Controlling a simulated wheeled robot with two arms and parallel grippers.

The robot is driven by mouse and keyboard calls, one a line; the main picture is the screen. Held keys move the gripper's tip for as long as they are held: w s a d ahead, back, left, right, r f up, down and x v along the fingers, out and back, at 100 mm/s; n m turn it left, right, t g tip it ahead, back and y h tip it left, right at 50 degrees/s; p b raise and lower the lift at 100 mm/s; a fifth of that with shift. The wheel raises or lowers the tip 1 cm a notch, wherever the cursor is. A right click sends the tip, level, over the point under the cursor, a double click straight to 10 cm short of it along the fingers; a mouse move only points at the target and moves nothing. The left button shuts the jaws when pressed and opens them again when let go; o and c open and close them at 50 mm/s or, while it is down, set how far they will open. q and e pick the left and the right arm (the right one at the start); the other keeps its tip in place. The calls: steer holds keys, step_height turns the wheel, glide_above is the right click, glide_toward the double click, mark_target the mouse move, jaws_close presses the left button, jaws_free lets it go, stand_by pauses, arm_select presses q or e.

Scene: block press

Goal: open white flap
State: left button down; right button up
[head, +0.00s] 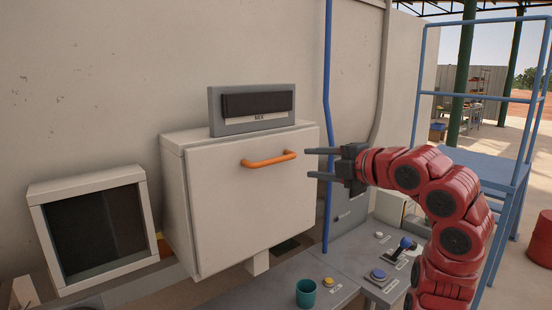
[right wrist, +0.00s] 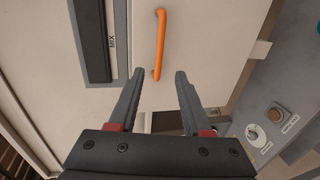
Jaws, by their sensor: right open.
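The white flap (head: 240,210) is the front panel of a white box on the wall, and it looks shut. An orange bar handle (head: 269,159) crosses its upper part. My right gripper (head: 308,163) is open and empty, just right of the handle in the head view, fingers pointing left toward it. In the right wrist view, the orange handle (right wrist: 160,42) lies ahead, its near end appearing between the open fingertips (right wrist: 160,73). No contact with the handle shows. My left gripper is not in view.
A grey panel with a dark display (head: 258,103) sits on top of the box. Below are a teal cup (head: 306,293) and a control bench with buttons and a blue-topped lever (head: 405,243). A dark-faced white frame (head: 95,230) stands left. A blue pipe (head: 327,80) runs behind my gripper.

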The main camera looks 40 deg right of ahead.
mark_target(278, 161)
steer(key=p+x, duration=0.4)
steer(key=x, duration=1)
steer(key=shift+w, duration=0.15)
jaws_close()
stand_by(0.7)
